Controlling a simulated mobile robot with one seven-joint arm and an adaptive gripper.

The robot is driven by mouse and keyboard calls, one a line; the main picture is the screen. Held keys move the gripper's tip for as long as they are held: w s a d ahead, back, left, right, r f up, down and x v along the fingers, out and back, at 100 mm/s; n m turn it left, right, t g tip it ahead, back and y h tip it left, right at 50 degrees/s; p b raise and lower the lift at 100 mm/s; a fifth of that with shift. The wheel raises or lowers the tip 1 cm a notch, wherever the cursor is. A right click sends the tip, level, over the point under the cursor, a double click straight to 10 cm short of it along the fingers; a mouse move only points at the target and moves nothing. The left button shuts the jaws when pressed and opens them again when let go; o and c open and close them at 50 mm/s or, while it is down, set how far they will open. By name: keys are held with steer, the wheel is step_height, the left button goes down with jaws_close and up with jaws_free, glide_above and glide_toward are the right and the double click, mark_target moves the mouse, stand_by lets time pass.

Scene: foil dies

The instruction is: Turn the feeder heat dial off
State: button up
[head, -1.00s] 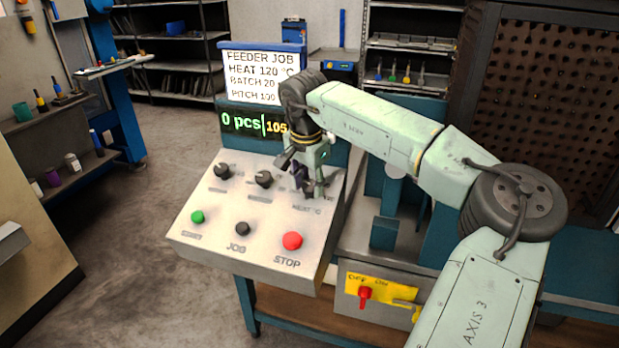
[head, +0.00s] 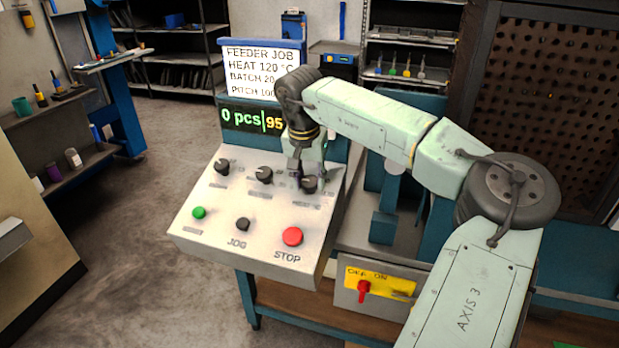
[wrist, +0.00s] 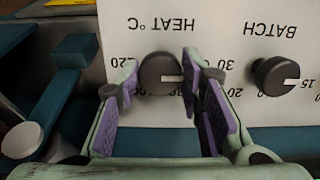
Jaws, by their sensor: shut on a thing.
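The heat dial (head: 309,184) is a round dark knob at the right end of the sloped control panel's upper row. The wrist view shows the heat dial (wrist: 160,73) upside down under the label HEAT °C, its white pointer line towards the right of the picture. My gripper (head: 304,174) is over it, and in the wrist view the purple-padded fingers of my gripper (wrist: 163,90) are shut on the knob from both sides. Part of the scale is hidden by the fingers. The display (head: 253,120) reads 0 pcs and 95.
Two more black dials (head: 243,175) sit left of the heat dial; the batch dial (wrist: 275,75) shows in the wrist view. Green (head: 199,213), black JOG (head: 242,224) and red STOP (head: 292,236) buttons lie below. A red switch (head: 363,290) is on a yellow OFF/ON plate.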

steer(key=o, duration=1.2)
steer(key=shift+c, duration=0.2)
steer(key=v, duration=1.2)
steer(key=shift+s+a, duration=0.1)
